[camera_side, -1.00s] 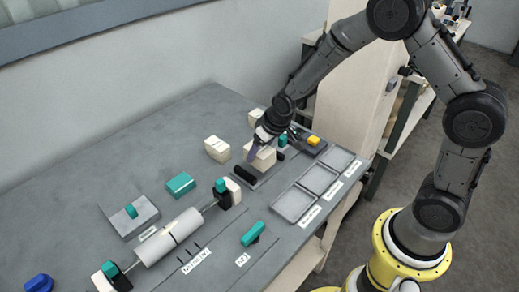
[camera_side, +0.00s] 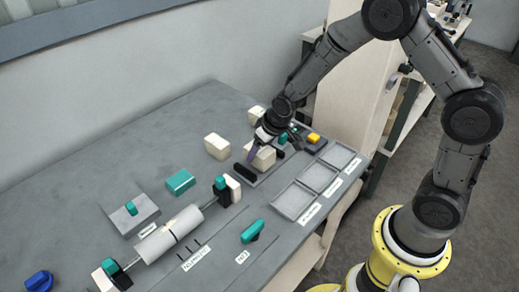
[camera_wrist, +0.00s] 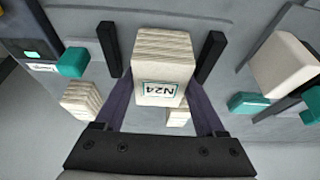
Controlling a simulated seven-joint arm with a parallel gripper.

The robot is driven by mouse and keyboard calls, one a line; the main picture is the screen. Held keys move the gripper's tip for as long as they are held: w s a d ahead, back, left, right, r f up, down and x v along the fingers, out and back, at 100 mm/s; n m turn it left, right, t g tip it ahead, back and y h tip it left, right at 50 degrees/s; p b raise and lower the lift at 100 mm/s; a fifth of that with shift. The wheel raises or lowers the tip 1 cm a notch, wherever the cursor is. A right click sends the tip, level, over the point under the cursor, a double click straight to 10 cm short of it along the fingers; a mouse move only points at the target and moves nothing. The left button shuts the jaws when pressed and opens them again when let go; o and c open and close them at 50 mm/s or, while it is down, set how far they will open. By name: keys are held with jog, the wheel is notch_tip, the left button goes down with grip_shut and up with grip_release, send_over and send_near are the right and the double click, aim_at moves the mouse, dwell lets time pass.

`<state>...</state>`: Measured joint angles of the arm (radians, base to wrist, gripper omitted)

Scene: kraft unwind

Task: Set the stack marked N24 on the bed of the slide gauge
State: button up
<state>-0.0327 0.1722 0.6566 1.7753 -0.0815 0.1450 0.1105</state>
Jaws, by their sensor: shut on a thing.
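The cream stack marked N24 (camera_wrist: 160,70) is between the purple fingers of my gripper (camera_wrist: 160,100) in the wrist view, its label facing the camera. My gripper (camera_side: 264,148) is shut on this stack (camera_side: 263,159) in the side view. The stack is over the grey bed of the slide gauge (camera_side: 262,179), between two black jaw bars, one at the left (camera_side: 243,172) and one at the right (camera_side: 279,153). I cannot tell whether its underside touches the bed.
Other cream stacks stand at the left (camera_side: 217,146) and behind (camera_side: 256,115). A teal block (camera_side: 180,182) and a roll on a shaft (camera_side: 170,236) lie further left. Grey trays (camera_side: 294,202) are in front at the right. A yellow-topped part (camera_side: 313,138) is beside the gauge.

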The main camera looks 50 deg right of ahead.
jog(key=shift+f, duration=0.45)
dwell(0.3)
jog(key=o, duration=1.4)
jog(key=shift+r, duration=4.05)
